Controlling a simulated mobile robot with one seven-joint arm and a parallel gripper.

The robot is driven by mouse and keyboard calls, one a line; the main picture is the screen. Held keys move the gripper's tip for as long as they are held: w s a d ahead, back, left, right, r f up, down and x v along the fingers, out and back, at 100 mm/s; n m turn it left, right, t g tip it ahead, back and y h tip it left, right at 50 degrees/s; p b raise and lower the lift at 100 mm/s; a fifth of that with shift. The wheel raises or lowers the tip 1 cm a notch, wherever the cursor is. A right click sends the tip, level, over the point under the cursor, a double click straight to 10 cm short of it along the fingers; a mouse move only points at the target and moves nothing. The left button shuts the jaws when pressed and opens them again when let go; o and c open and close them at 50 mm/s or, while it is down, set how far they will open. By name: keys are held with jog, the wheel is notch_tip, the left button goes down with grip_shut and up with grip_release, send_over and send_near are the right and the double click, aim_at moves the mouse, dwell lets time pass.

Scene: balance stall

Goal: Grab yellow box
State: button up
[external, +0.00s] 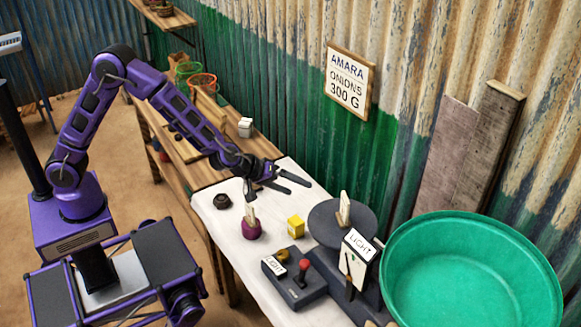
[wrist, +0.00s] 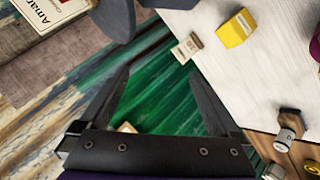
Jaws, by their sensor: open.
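The yellow box (external: 295,226) is a small block on the white tabletop, between a purple onion-like object (external: 250,229) and a dark round plate (external: 325,232). It also shows near the top right of the wrist view (wrist: 236,30). My gripper (external: 283,187) is open and empty above the table's far part, behind the yellow box in the external view. In the wrist view its spread fingers (wrist: 160,75) point toward the green wall and the table's edge. The box lies beyond and to the right of the fingertips, apart from them.
A large green basin (external: 470,225) stands at the right. A dark box labelled LIGHT (external: 297,285) with a red knob is in front of the yellow box. A black ring-shaped object (external: 222,201) lies to the left. A corrugated wall runs behind the table.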

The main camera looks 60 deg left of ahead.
jog(key=s+d+f+m+y, duration=0.1)
jog(key=s+f+m+y, duration=0.15)
jog(key=s+f, duration=0.6)
jog(key=m+t+y, duration=0.2)
jog(key=m+t, duration=0.1)
jog(key=m, duration=0.1)
send_near(292, 222)
jog(key=shift+t, duration=0.3)
jog(key=w+f, duration=0.1)
jog(key=w+f+b, duration=0.1)
jog(key=w, duration=0.1)
jog(key=w+f, duration=0.1)
jog(key=shift+w+f, duration=0.3)
jog(key=shift+w, duration=0.1)
jog(key=shift+a+r+b+x, duration=0.1)
jog(key=shift+r+b+x, duration=0.05)
jog(key=shift+x, duration=0.85)
jog(key=shift+a+r+b+x, duration=0.1)
jog(key=shift+r+b+x, duration=0.1)
jog(key=shift+x, duration=0.85)
jog(key=shift+r+b+x, duration=0.1)
jog(key=shift+b+x, duration=0.05)
jog(key=shift+x, duration=0.85)
jog(key=shift+w, duration=0.1)
jog(key=c, duration=1.5)
